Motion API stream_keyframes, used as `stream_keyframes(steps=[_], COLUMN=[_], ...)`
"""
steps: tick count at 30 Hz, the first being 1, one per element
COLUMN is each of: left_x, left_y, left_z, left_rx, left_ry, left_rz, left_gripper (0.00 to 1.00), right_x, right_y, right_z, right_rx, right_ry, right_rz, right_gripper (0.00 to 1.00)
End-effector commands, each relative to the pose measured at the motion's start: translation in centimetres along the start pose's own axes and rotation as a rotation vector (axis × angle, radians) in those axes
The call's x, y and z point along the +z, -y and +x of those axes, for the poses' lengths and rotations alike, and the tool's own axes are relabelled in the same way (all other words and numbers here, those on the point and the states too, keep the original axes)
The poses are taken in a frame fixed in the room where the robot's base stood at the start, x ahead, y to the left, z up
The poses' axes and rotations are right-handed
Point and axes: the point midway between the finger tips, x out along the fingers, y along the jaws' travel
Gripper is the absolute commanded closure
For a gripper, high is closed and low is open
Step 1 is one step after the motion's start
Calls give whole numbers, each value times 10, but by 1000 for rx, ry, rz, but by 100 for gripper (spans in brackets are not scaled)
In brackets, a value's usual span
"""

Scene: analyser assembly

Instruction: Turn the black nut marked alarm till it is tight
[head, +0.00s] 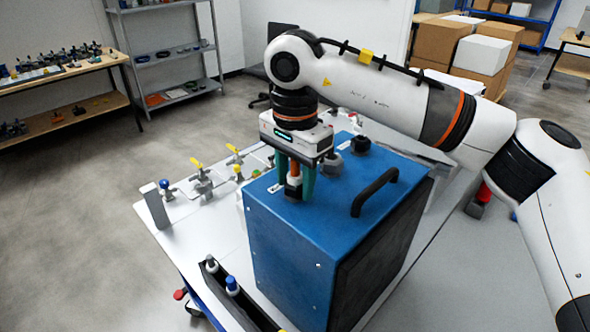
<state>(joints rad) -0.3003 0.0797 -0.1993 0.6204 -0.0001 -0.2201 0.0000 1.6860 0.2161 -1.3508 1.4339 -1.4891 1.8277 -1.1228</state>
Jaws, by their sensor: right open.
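The blue analyser box (290,245) stands on the white table, with a black handle (375,192) on its top. A dark nut (293,189) sits at the near left of the top, with an orange-brown stem above it. My right gripper (295,192) points straight down there, its green fingers either side of the nut, open. Whether the fingers touch it cannot be told. Two more black nuts, one in the middle (333,165) and one farther back (360,145), stand in a row behind. The markings are too small to read. My left gripper is out of view.
Yellow-handled valves (200,178) and pipework lie on the table left of the box. Shelves and cardboard boxes (480,55) stand far back. The table right of the box looks clear.

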Motion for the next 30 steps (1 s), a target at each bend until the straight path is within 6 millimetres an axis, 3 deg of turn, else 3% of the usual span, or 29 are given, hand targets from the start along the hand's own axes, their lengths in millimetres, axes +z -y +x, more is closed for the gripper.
stream_keyframes(steps=[13,23,30], left_x=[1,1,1], left_y=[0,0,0], left_z=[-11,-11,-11], left_rx=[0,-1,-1], left_ry=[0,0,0], left_rz=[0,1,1], left_gripper=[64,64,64], right_x=[0,0,0], right_y=[0,0,0], right_z=[-1,0,0], right_rx=[1,0,0], right_ry=[0,0,0], right_rz=[-728,-821,-820], right_gripper=[54,54,90])
